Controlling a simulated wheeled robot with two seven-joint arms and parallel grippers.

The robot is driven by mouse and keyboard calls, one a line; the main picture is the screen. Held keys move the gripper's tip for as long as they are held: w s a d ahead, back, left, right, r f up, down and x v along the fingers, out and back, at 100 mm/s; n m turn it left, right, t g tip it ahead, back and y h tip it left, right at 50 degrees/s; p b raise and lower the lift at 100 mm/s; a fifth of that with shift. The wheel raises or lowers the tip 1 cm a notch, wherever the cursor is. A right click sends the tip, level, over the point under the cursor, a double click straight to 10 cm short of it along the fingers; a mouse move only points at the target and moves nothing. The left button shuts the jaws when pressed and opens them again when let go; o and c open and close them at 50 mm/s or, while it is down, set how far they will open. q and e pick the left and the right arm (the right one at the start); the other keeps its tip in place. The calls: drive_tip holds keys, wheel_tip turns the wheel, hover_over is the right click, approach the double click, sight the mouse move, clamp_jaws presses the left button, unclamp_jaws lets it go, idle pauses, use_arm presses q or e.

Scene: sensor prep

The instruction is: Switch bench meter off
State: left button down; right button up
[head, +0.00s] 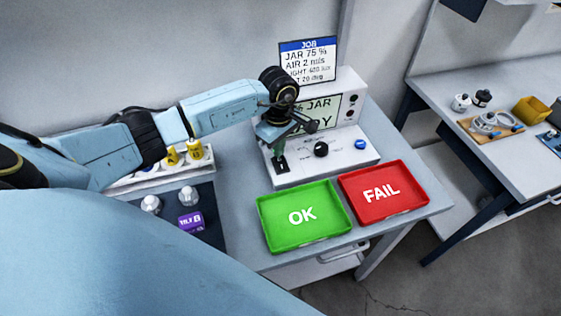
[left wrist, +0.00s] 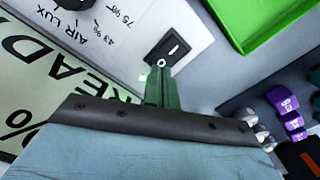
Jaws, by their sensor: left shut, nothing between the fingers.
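The bench meter (head: 347,137) is a white box on the table, with a lit screen, a black knob (head: 321,149) and a blue button (head: 360,144) on its front. My left gripper (head: 279,158) is shut and empty, pointing down at the front left of the meter. In the left wrist view its green fingertips (left wrist: 161,72) are right at the black rocker switch (left wrist: 168,50), over its end with the round mark. I cannot tell whether they touch it. The knob (left wrist: 75,4) and the screen (left wrist: 45,75) also show there. My right gripper is not in view.
A green OK tray (head: 262,228) and a red FAIL tray (head: 424,205) lie in front of the meter. Another bench (head: 520,170) is at right.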

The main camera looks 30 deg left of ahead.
use_arm(q)
drive_tip(key=shift+f+b, duration=0.85)
drive_tip(key=shift+f, duration=0.15)
idle(0.4)
drive_tip(key=shift+r, duration=0.1)
drive_tip(key=shift+r+p, duration=2.25)
drive_tip(key=shift+r, duration=1.25)
